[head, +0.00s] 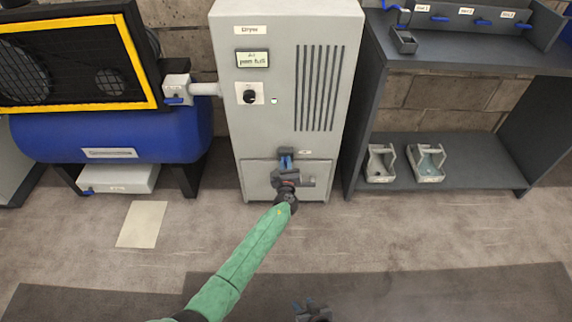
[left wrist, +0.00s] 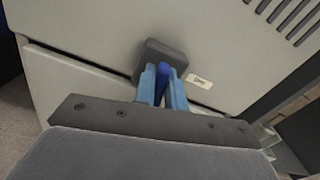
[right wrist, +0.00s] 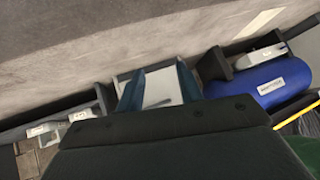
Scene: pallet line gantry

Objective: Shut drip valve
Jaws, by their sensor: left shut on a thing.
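The drip valve is a dark grey block (left wrist: 165,52) with a blue lever (left wrist: 163,82), low on the front of the grey dryer cabinet (head: 285,75). A small white label (left wrist: 200,81) sits beside it. My left gripper (head: 286,160) is at the valve, its light blue fingers on either side of the lever and shut on it. In the left wrist view the lever points down from the block between the fingers. Its lower end is partly hidden. My right gripper (right wrist: 158,78) is open and empty, low at the bottom edge of the head view (head: 312,305), away from the dryer.
A blue compressor tank (head: 110,135) stands left of the dryer, joined by a pipe with a blue-handled valve (head: 177,92). A paper sheet (head: 142,224) lies on the floor. The floor in front is clear.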

